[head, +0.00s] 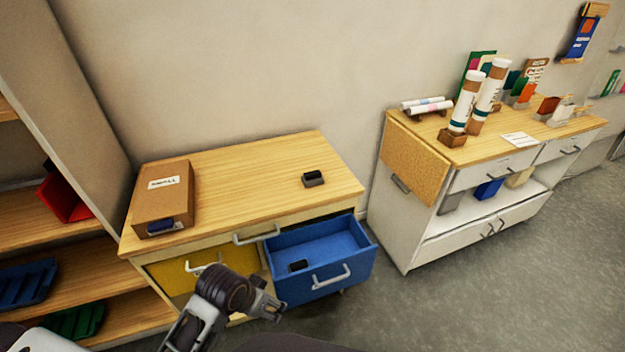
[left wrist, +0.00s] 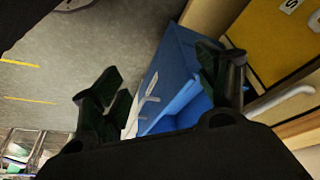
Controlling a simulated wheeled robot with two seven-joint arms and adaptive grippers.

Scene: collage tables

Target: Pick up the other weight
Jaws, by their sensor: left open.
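One small dark weight (head: 313,178) with a grey lower edge sits on the wooden top of the cabinet, right of centre. No weight shows in that view. My right gripper is not in view.
A brown box (head: 163,200) stands on the cabinet's left side. A yellow drawer (head: 170,277) is left of the blue one. Shelves with bins stand at left. A white cart (head: 430,225) with tubes stands at right. The cabinet top's middle is clear.

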